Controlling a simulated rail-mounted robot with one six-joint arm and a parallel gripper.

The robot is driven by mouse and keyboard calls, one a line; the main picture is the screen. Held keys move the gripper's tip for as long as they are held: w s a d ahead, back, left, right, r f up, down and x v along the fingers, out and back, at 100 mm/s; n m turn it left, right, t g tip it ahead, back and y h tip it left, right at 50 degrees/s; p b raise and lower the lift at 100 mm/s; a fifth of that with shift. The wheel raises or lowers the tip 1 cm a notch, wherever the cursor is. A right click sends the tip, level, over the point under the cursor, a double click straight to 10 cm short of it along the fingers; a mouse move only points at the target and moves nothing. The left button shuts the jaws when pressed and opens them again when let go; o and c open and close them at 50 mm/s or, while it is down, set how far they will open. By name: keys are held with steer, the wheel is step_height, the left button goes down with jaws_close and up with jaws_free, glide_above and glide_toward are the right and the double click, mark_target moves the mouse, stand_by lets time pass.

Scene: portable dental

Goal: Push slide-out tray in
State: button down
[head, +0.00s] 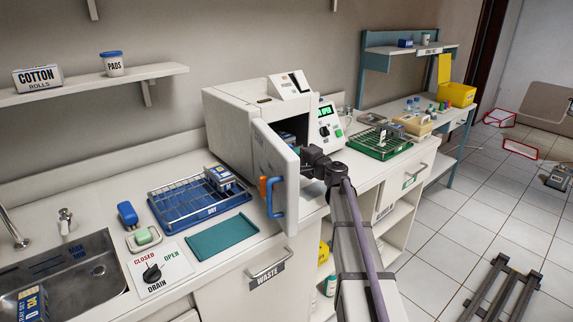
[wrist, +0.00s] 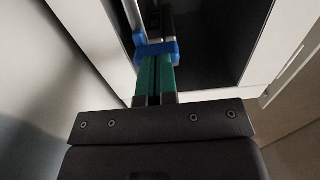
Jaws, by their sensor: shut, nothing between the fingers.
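The white autoclave (head: 240,130) stands on the counter with its door (head: 275,165) swung open, blue handle facing out. Its dark chamber shows in the wrist view (wrist: 215,55). A blue piece (wrist: 158,50), seemingly the front of the slide-out tray, sits at the chamber mouth; most of the tray is hidden. My gripper (wrist: 156,66) has green fingers, shut together and empty, with the tips right at the blue piece. I cannot tell whether they touch. In the head view my wrist is at the opening beside the door, and the fingers are mostly hidden.
The open door stands close to the left of my wrist. A blue rack (head: 175,212) and a teal mat (head: 222,236) lie on the counter to the left. A green rack (head: 380,148) and a second device (head: 328,127) with a green display are to the right.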

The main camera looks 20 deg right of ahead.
steer(key=x, duration=0.4)
steer(key=shift+d, duration=0.1)
steer(key=shift+w+r, duration=0.1)
steer(key=v, duration=1.4)
steer(key=shift+s, duration=0.2)
